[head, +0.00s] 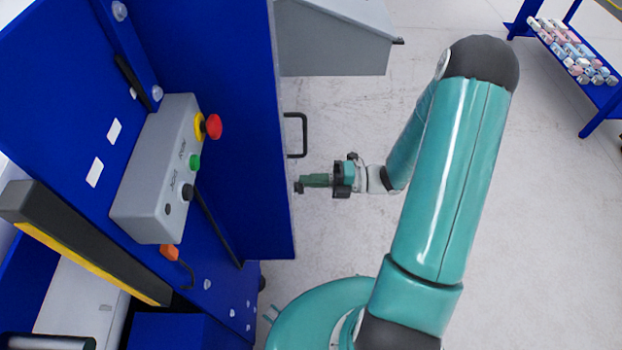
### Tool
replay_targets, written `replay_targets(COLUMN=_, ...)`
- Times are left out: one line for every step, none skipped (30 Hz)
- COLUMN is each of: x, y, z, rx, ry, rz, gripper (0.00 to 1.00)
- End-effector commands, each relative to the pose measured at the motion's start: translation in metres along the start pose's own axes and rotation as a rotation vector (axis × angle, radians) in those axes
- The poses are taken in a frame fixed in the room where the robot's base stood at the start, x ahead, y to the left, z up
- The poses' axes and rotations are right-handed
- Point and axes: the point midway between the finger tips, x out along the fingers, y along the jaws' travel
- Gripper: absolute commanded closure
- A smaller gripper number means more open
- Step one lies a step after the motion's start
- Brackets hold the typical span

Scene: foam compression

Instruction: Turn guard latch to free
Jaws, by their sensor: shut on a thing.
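My gripper (306,181) is in the head view, level with the right edge of the blue guard panel (240,130). Its fingers point left and are shut on a small dark part at that edge, which looks like the guard latch (298,188). Most of the latch is hidden by the fingers and the panel edge, so its turn angle cannot be told. A black bar handle (304,136) stands on the same edge, just above my gripper in the picture and apart from it.
A grey control box (152,185) with a red button (214,126), a green button and dark knobs sits to the left. A grey sloped housing (335,45) stands beyond the handle. A blue shelf (598,92) with small items is far right. Open floor lies right of my arm.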

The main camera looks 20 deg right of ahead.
Motion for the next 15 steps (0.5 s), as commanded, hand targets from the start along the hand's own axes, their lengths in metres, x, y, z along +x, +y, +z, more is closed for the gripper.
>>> replay_targets(x=0.0000, y=-0.0007, z=-0.0001, rx=0.021, ry=0.000, rz=-0.001, gripper=1.00)
replay_targets(x=-0.0001, y=-0.0009, z=-0.0001, rx=0.031, ry=0.000, rz=-0.001, gripper=1.00)
replay_targets(x=-0.0001, y=-0.0011, z=-0.0001, rx=0.045, ry=0.000, rz=-0.001, gripper=1.00)
replay_targets(x=-0.0002, y=-0.0012, z=-0.0001, rx=0.053, ry=0.000, rz=-0.001, gripper=1.00)
replay_targets(x=-0.0002, y=-0.0013, z=-0.0002, rx=0.060, ry=0.000, rz=-0.001, gripper=1.00)
replay_targets(x=-0.0003, y=-0.0014, z=-0.0002, rx=0.068, ry=0.000, rz=-0.001, gripper=1.00)
replay_targets(x=-0.0003, y=-0.0015, z=-0.0002, rx=0.074, ry=0.000, rz=-0.001, gripper=1.00)
replay_targets(x=-0.0003, y=-0.0016, z=-0.0002, rx=0.078, ry=0.000, rz=-0.001, gripper=1.00)
replay_targets(x=-0.0003, y=-0.0017, z=-0.0002, rx=0.082, ry=0.000, rz=-0.001, gripper=1.00)
replay_targets(x=-0.0003, y=-0.0017, z=-0.0002, rx=0.085, ry=0.000, rz=-0.001, gripper=1.00)
replay_targets(x=-0.0004, y=-0.0017, z=-0.0002, rx=0.086, ry=0.000, rz=-0.001, gripper=1.00)
replay_targets(x=-0.0003, y=-0.0017, z=-0.0002, rx=0.088, ry=0.000, rz=-0.001, gripper=1.00)
replay_targets(x=-0.0003, y=-0.0017, z=-0.0002, rx=0.088, ry=0.000, rz=-0.001, gripper=1.00)
replay_targets(x=-0.0004, y=-0.0018, z=-0.0003, rx=0.088, ry=0.000, rz=-0.001, gripper=1.00)
replay_targets(x=-0.0003, y=-0.0018, z=-0.0003, rx=0.088, ry=0.000, rz=-0.001, gripper=1.00)
